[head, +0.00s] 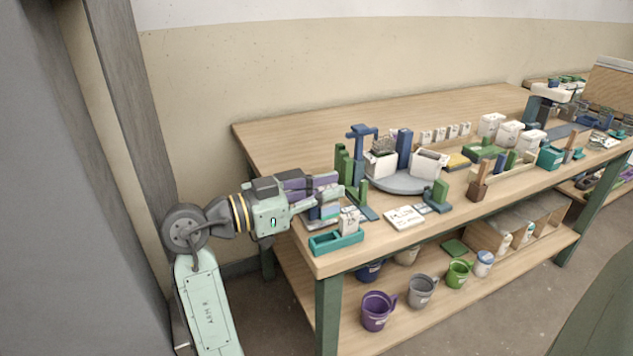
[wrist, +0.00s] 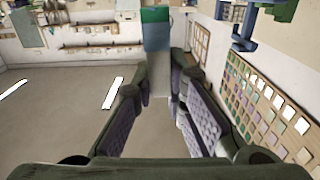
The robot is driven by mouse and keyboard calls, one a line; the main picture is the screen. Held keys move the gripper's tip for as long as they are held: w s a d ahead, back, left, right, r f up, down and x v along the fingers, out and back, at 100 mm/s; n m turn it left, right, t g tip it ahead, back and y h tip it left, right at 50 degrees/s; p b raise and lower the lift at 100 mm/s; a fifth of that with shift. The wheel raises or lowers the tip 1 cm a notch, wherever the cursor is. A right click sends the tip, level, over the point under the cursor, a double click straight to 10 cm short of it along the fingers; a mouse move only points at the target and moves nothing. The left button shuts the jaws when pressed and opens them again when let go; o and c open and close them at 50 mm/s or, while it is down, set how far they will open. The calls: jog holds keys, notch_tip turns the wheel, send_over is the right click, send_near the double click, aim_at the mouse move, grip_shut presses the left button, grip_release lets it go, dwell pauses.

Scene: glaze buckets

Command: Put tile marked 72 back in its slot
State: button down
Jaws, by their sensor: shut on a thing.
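My gripper (head: 334,186) is at the left end of the wooden table, reaching in just above the things at its near left corner. In the wrist view its two padded fingers (wrist: 158,88) are closed on a flat upright strip (wrist: 157,62), pale grey below with blue and green bands above, which I take to be the tile. No number can be read on it. A board with rows of coloured square tiles (wrist: 262,105) stands to the right in the wrist view, apart from the gripper. The slot for tile 72 cannot be made out.
Buckets, including a purple one (head: 377,310), stand on the lower shelf. The table's back left is bare.

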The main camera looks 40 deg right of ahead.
aim_at(326, 216)
jog(key=shift+f+b, duration=1.85)
jog(key=shift+f, duration=1.45)
jog(key=shift+f, duration=0.25)
jog(key=shift+s+f+b, duration=0.1)
jog(key=shift+f+b, duration=0.8)
jog(key=shift+b, duration=0.15)
jog(key=c, duration=2)
grip_release()
jog(key=shift+f, duration=0.2)
jog(key=o, duration=0.5)
jog(key=shift+r, duration=0.1)
jog(key=shift+c, duration=0.2)
jog(key=shift+r, duration=0.1)
notch_tip(326, 216, up, 11)
jog(key=shift+f, duration=0.2)
